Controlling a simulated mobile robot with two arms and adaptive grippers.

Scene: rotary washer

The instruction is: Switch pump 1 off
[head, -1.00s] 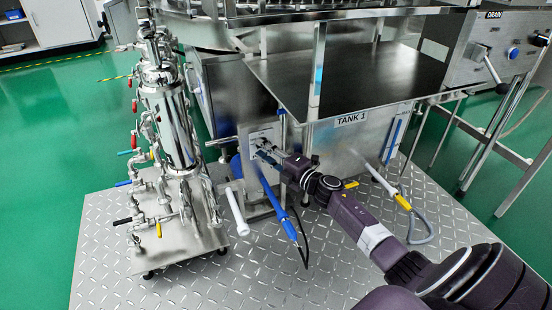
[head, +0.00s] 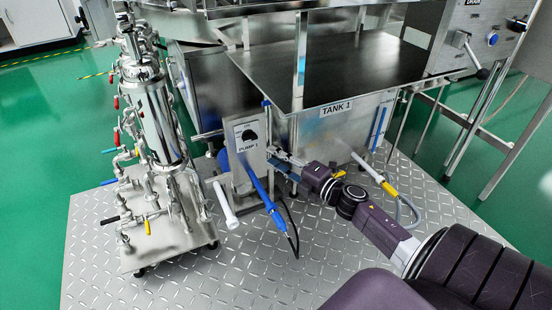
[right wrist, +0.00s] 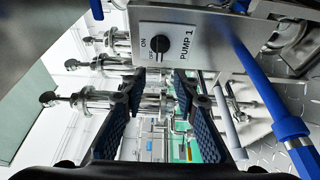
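The pump 1 panel (head: 244,162) is an upright light metal plate left of the tank, with a black rotary knob (head: 250,134) above the PUMP 1 label. In the right wrist view the knob (right wrist: 161,43) shows on the panel (right wrist: 205,62), turned sideways, with ON and OFF printed beside it. I cannot clearly tell which mark the knob points to. My right gripper (head: 279,161) is just right of the panel and apart from the knob. In the right wrist view its dark padded fingers (right wrist: 158,85) are spread with nothing held between them. My left gripper is not in view.
A blue-handled wand (head: 262,192) leans in front of the panel, and a white pipe (head: 226,206) sticks out beside it. Tank 1 (head: 322,128) stands right of my gripper. A pipe-and-valve stand (head: 155,115) is at left. The floor plate (head: 240,275) in front is clear.

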